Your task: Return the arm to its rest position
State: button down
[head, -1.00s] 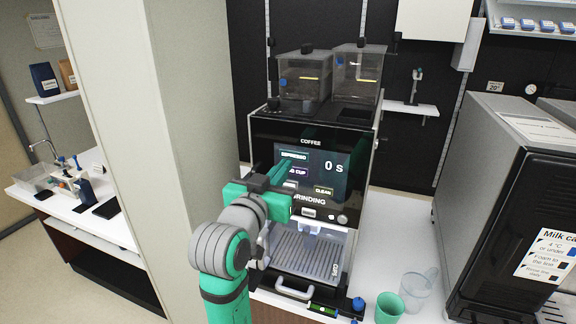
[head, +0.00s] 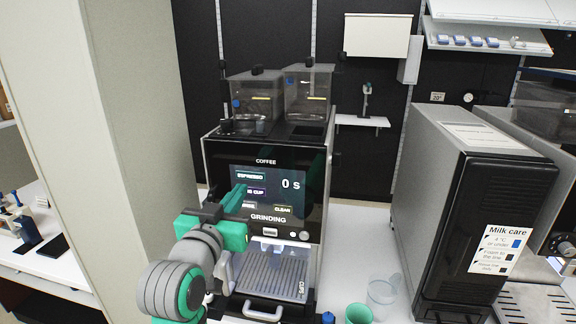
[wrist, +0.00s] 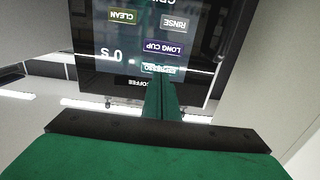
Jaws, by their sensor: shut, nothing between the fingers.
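My gripper (head: 236,198) is shut and empty, held up in front of the coffee machine (head: 213,160). Its green fingers overlap the left part of the lit screen (head: 300,205) in the head view; I cannot tell whether they touch it. The screen reads "0 s" and "GRINDING", with several buttons. In the wrist view the shut fingers (wrist: 162,100) point toward the same screen (wrist: 105,48), which appears upside down there.
A green cup (head: 358,314) and a clear jug (head: 382,292) stand on the counter right of the machine. A dark milk fridge (head: 505,185) is farther right. A pale wall panel (head: 135,130) rises close on the left.

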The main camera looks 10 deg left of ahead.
jog(key=s+d+f+n+y, duration=0.15)
jog(key=d+f, duration=0.25)
jog(key=f, duration=0.9)
jog(key=s+d+f+n, duration=0.2)
jog(key=s+d+f, duration=0.15)
jog(key=f, duration=0.95)
jog(key=s+d+f+g, duration=0.1)
jog(key=s+d+f, duration=0.2)
jog(key=s+f, duration=0.35)
jog(key=s+d+f+g, duration=0.1)
jog(key=s+d+f, duration=0.3)
jog(key=s+f, duration=0.25)
jog(key=s+d+f+m, duration=0.1)
jog(key=s+d, duration=0.1)
jog(key=s, duration=1)
jog(key=s+d+f+m, duration=0.2)
jog(key=s+d, duration=0.1)
jog(key=s, duration=0.9)
jog(key=shift+s+d+g+h, duration=0.3)
jog(key=shift+s+d+h, duration=0.05)
jog(key=shift+h, duration=0.1)
